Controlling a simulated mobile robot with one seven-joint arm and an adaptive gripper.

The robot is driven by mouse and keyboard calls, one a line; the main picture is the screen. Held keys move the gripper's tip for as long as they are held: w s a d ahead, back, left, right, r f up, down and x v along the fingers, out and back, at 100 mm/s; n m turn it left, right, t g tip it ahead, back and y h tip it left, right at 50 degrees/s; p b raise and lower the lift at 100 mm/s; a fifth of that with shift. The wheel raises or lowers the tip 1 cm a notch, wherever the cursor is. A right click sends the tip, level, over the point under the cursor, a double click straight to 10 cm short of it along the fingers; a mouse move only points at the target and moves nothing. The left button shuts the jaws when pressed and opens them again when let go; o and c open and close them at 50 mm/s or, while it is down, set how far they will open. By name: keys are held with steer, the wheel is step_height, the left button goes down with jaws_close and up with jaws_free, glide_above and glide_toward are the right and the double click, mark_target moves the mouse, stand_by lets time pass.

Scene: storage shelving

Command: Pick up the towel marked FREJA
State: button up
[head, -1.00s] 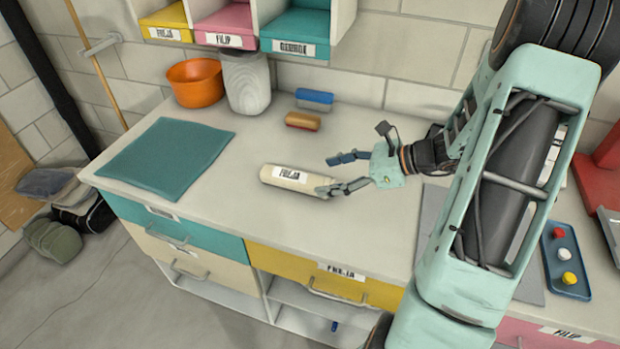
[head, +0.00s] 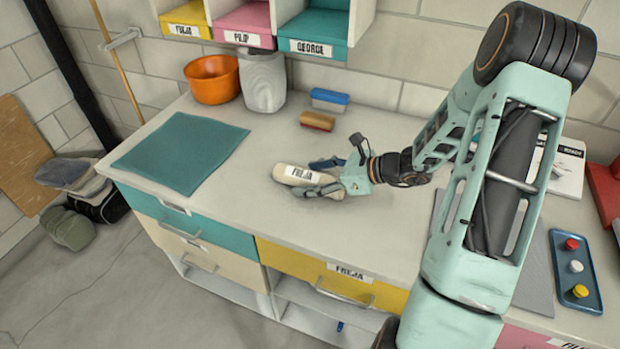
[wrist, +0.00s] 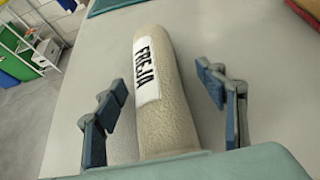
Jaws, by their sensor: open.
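The towel marked FREJA (head: 284,176) is a cream roll with a white label, lying on the countertop in the head view. In the wrist view the towel (wrist: 172,115) runs up the middle, its label readable along its upper left side. My gripper (head: 322,178) is at the towel's right end, with a finger on either side of it. In the wrist view the open fingers of my gripper (wrist: 158,108) stand left and right of the towel, with a visible gap on each side. The towel's near end is hidden by the gripper body.
A teal mat (head: 182,152) lies left on the counter (head: 235,205). A blue tray (head: 575,270) lies right. Cubbies hang above the back edge.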

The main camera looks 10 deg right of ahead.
steer(key=shift+c, duration=0.3)
steer(key=c, duration=1.2)
steer(key=shift+c, duration=0.8)
